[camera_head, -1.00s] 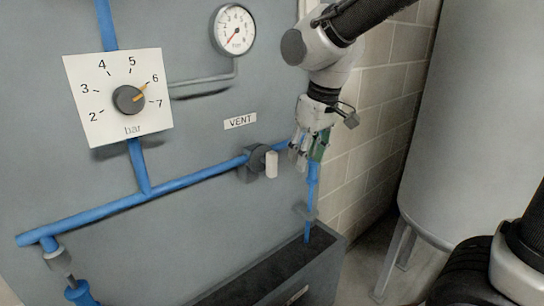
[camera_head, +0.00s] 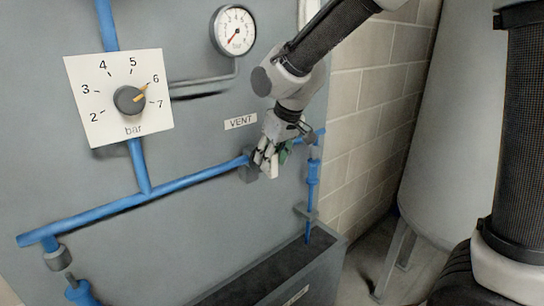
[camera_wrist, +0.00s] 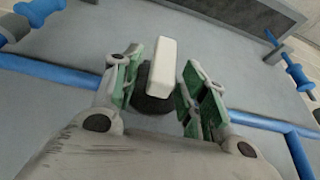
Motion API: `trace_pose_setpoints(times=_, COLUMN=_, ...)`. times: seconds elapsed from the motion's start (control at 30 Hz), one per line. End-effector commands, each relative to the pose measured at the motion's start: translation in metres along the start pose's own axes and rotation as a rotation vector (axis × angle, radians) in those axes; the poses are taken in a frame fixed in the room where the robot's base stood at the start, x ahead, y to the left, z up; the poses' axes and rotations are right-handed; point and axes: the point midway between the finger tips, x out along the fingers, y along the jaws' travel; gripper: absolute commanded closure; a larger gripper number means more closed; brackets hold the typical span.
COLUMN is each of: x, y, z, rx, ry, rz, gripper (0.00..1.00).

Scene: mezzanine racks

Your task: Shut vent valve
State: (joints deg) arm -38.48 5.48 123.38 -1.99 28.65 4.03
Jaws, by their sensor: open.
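The vent valve (camera_head: 249,172) is a dark body on the blue pipe, below a white VENT label (camera_head: 240,122). Its white lever handle (camera_wrist: 162,62) shows in the wrist view, on a dark round hub (camera_wrist: 151,92). My gripper (camera_wrist: 160,82) is open, with one green-padded finger on each side of the handle. I see gaps between the fingers and the handle. In the head view my gripper (camera_head: 268,164) covers most of the handle and part of the valve.
A pressure dial plate (camera_head: 118,97) with a knob pointing near 6 is at the left. A gauge (camera_head: 233,30) is above. A trough (camera_head: 262,272) stands below the valve. A large grey tank (camera_head: 440,130) stands at the right.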

Motion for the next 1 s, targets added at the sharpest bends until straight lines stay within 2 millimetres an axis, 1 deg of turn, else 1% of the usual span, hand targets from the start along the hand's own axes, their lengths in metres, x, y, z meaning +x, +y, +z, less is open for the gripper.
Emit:
trace_pose_setpoints(times=0.07, x=0.000, y=0.000, z=0.000, rx=0.000, ry=0.000, rz=0.000, gripper=0.57)
trace_pose_setpoints(times=0.17, x=0.000, y=0.000, z=0.000, rx=0.000, ry=0.000, rz=0.000, gripper=0.74)
trace_pose_setpoints(times=0.3, x=0.000, y=0.000, z=0.000, rx=0.000, ry=0.000, rz=0.000, gripper=0.99)
trace_pose_setpoints(times=0.67, x=-0.001, y=0.002, z=0.000, rx=0.016, ry=0.000, rz=-0.029, gripper=1.00)
trace_pose_setpoints(times=0.87, x=-0.001, y=0.006, z=-0.001, rx=0.059, ry=0.002, rz=-0.120, gripper=1.00)
trace_pose_setpoints(times=1.0, x=0.000, y=0.010, z=-0.001, rx=0.101, ry=0.002, rz=-0.222, gripper=1.00)
